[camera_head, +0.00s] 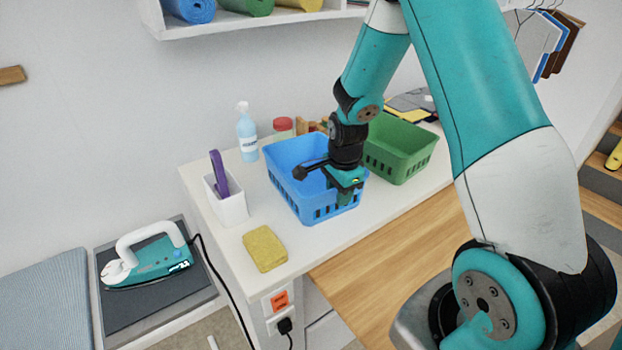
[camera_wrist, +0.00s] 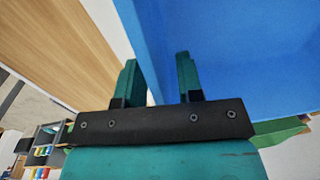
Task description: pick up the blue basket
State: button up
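The blue basket (camera_head: 284,185) stands upright on the white counter, and its open top faces up. My gripper (camera_head: 347,194) points down at the basket's right front wall, and a finger shows in front of that wall. In the wrist view my gripper (camera_wrist: 158,78) has its two fingers apart, with a clear gap between them. The basket's blue wall (camera_wrist: 143,50) runs through that gap, one finger on each side. Neither finger is clearly pressed on the wall. My wrist hides part of the basket's back right side.
A green basket (camera_head: 408,148) stands close behind right. A spray bottle (camera_head: 247,137), a white holder (camera_head: 228,207) and a yellow sponge (camera_head: 265,248) are to the left. A shelf (camera_head: 235,22) hangs above. The wooden surface (camera_head: 385,265) in front is clear.

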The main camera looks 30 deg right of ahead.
jog(key=shift+w+f, duration=0.15)
jog(key=shift+f, duration=0.8)
jog(key=shift+c, duration=0.2)
grip_shut()
jog(key=shift+r, duration=0.1)
